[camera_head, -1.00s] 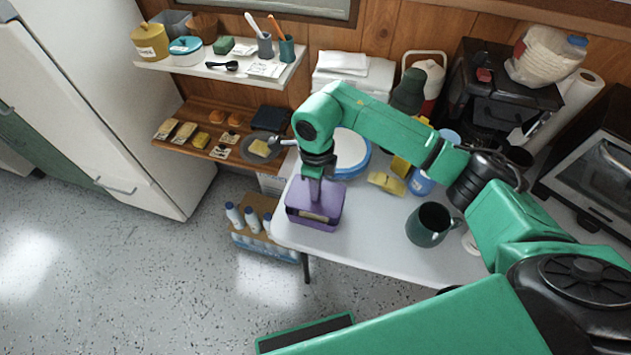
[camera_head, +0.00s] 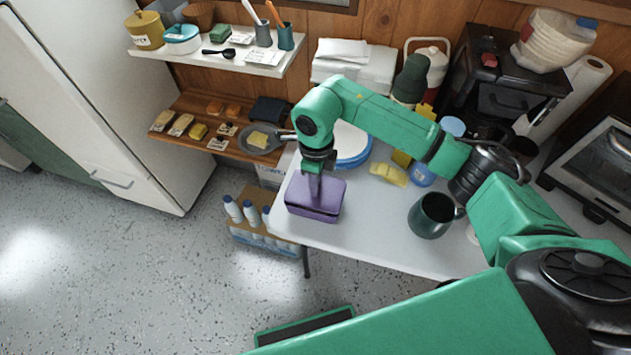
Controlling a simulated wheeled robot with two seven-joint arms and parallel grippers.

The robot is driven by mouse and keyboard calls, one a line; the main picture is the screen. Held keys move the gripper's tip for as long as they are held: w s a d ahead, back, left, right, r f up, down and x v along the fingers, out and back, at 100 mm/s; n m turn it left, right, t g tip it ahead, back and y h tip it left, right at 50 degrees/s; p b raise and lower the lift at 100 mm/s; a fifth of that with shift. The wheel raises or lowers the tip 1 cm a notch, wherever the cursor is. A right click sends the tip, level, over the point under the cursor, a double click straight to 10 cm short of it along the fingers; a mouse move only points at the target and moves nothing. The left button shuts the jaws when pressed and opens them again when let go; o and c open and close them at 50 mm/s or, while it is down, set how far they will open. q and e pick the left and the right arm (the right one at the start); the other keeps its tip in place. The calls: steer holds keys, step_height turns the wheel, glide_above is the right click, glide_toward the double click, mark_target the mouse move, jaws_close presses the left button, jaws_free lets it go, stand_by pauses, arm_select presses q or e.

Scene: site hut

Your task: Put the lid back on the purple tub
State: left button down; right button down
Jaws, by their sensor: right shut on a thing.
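The purple tub (camera_head: 312,214) stands at the left front corner of the white table. Its flat lavender lid (camera_head: 328,190) lies over the opening and hides the inside. I cannot tell whether the lid is fully seated at every edge. My right gripper (camera_head: 314,189) points down from above and is shut on the lid, near the middle of its top. My left gripper is not in view.
On the white table (camera_head: 375,240), a dark green mug (camera_head: 433,215) stands to the right. A yellow sponge (camera_head: 389,174) and a blue-rimmed round container (camera_head: 352,146) are behind the tub. A pan (camera_head: 258,140) juts from the lower shelf. Bottles (camera_head: 250,213) stand below left.

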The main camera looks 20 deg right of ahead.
steer(key=shift+f+b, duration=0.45)
steer(key=shift+b, duration=0.35)
stand_by(1.2)
stand_by(0.3)
steer(key=shift+c, duration=0.8)
jaws_free()
steer(key=shift+r+p, duration=2.15)
steer(key=shift+r, duration=1.45)
jaws_close()
steer(key=shift+f, duration=0.2)
